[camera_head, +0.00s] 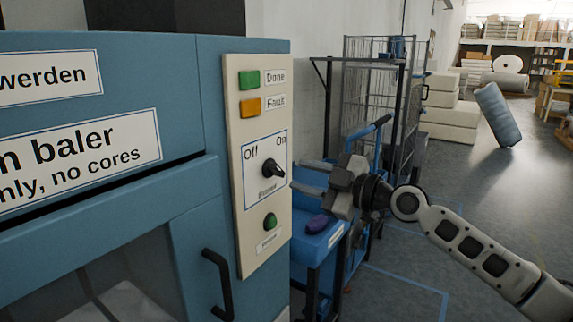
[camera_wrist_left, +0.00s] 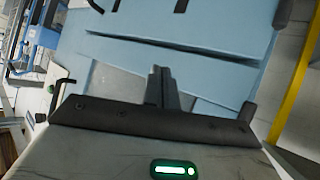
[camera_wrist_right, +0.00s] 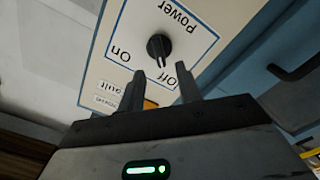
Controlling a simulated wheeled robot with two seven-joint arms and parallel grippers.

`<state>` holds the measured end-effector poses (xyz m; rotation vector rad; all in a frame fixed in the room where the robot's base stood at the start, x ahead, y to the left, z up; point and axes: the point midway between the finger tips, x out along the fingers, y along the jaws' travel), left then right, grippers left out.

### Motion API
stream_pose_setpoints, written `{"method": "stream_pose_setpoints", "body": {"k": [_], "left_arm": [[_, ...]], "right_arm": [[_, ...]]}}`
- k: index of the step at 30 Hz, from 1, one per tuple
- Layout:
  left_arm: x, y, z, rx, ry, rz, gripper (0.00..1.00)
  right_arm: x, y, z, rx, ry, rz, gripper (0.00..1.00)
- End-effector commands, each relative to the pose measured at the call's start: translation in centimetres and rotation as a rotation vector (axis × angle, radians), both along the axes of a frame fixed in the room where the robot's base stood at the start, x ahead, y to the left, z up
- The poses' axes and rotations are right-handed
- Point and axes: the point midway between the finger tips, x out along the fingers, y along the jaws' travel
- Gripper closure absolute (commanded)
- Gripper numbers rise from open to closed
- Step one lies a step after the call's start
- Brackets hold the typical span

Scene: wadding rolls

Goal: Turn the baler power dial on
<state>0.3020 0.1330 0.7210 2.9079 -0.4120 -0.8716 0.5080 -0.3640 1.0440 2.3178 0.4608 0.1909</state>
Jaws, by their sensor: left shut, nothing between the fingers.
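The power dial (camera_head: 272,168) is a black knob on the baler's cream control panel (camera_head: 257,235), with "Off" at its upper left and "On" at its upper right. In the right wrist view the panel is upside down, and the knob (camera_wrist_right: 160,46) has its pointer between the two words, seemingly nearer "Off". My right gripper (camera_head: 302,176) is open and empty, just right of the dial and apart from it, fingers towards the panel. It also shows in the right wrist view (camera_wrist_right: 160,84). My left gripper (camera_wrist_left: 160,72) is shut and empty before the blue baler front (camera_wrist_left: 170,48).
The panel also has a green lamp (camera_head: 249,79), an orange lamp (camera_head: 250,106) and a green button (camera_head: 270,221). A black handle (camera_head: 219,285) sticks out below left. A blue cart (camera_head: 320,245) with a purple item (camera_head: 317,224) stands behind my right gripper. Open floor lies right.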

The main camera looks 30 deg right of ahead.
Motion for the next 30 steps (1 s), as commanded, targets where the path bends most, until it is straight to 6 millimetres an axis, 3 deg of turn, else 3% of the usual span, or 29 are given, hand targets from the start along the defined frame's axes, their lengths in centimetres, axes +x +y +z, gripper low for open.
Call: {"method": "stream_pose_setpoints", "body": {"k": [10,23,27,30], "left_arm": [[0.4,0.4,1.2,0.033,-0.001,0.000,1.00],[0.3,0.5,0.8,0.046,0.008,-0.005,1.00],[0.3,0.5,0.8,0.046,0.009,-0.005,1.00],[0.2,0.4,0.8,0.046,0.010,-0.006,1.00]], "right_arm": [[4.0,1.5,0.3,0.004,-0.003,-0.001,0.65],[4.7,1.9,-0.1,0.001,0.000,0.000,0.65],[4.7,1.9,0.0,0.001,0.000,0.000,1.00],[4.7,1.9,0.0,0.001,0.000,0.000,1.00]]}}
